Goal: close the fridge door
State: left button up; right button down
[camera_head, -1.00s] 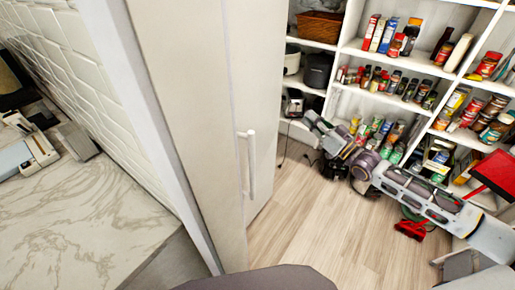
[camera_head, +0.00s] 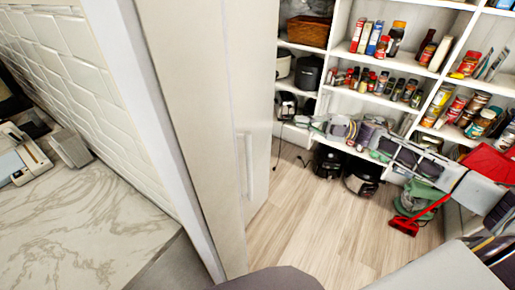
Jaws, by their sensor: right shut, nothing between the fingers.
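A tall off-white door panel (camera_head: 258,70), which I take to be the fridge door, stands left of centre and is seen at a steep angle. A vertical bar handle (camera_head: 249,165) is on it. I cannot tell how far the door stands open. My right arm reaches in from the right, and my right gripper (camera_head: 318,124) is at its far end, right of the door and handle and apart from them in the picture. It is shut and holds nothing. It is small and blends with the shelf behind. My left gripper does not show clearly.
Shelves (camera_head: 385,105) with jars and boxes fill the back right. A red dustpan (camera_head: 490,160), a red brush (camera_head: 405,225) and dark appliances (camera_head: 360,175) are low down there. A marble counter (camera_head: 90,220) is at left. Wooden floor (camera_head: 310,220) is open right of the door.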

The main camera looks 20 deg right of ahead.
jog(key=s+a+f+n+g, duration=0.1)
jog(key=s+f+n+g, duration=0.2)
jog(key=s+n+g, duration=0.3)
jog(key=shift+s+a+f+n+g, duration=0.35)
jog(key=shift+s+n, duration=0.2)
jog(key=shift+n, duration=0.65)
jog(key=shift+a+r, duration=0.1)
jog(key=w+a+p, duration=0.3)
jog(key=a+p, duration=0.1)
jog(key=a, duration=0.8)
jog(key=shift+w+a, duration=0.25)
jog(key=shift+a, duration=0.05)
